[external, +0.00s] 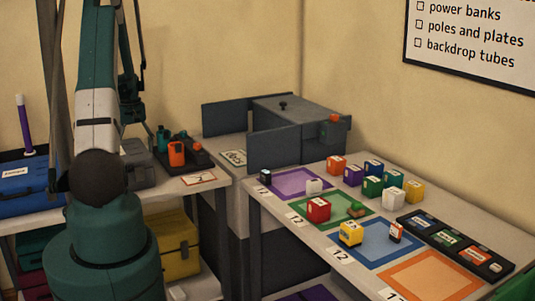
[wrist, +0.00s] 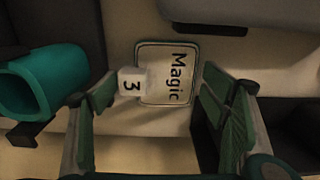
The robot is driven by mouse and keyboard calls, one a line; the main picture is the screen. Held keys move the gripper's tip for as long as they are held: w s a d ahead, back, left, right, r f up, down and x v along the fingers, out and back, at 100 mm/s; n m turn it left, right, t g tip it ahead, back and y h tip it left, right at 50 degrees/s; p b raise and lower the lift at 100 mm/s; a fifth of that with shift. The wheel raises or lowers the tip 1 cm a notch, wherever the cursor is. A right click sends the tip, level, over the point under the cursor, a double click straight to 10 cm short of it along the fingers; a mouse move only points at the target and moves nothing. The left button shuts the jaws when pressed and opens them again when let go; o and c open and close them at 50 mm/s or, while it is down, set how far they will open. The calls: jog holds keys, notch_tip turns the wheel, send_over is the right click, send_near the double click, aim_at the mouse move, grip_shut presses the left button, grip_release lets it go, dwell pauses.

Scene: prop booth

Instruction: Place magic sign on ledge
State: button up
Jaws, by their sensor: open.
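The magic sign (wrist: 180,75) is a pale plate with a dark border and the word Magic, seen sideways in the middle of the wrist view. A white cube (wrist: 131,82) marked 3 overlaps its left edge in the picture; I cannot tell if they touch. My gripper (wrist: 160,78) is open, with one green-padded finger on each side of the sign and cube and nothing held between them. In the external view I cannot make out the Magic sign or my fingertips. I cannot tell which surface is the ledge.
A teal tube (wrist: 45,85) lies close by my left finger in the wrist view. In the external view, a grey booth (external: 300,112) with raised panels stands at the back. The right table (external: 265,203) holds coloured mats, several cubes and a black tray (external: 455,243).

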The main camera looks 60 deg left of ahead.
jog(key=shift+c, duration=0.7)
jog(key=c, duration=1.5)
jog(key=shift+d, duration=0.1)
jog(key=shift+c, duration=0.8)
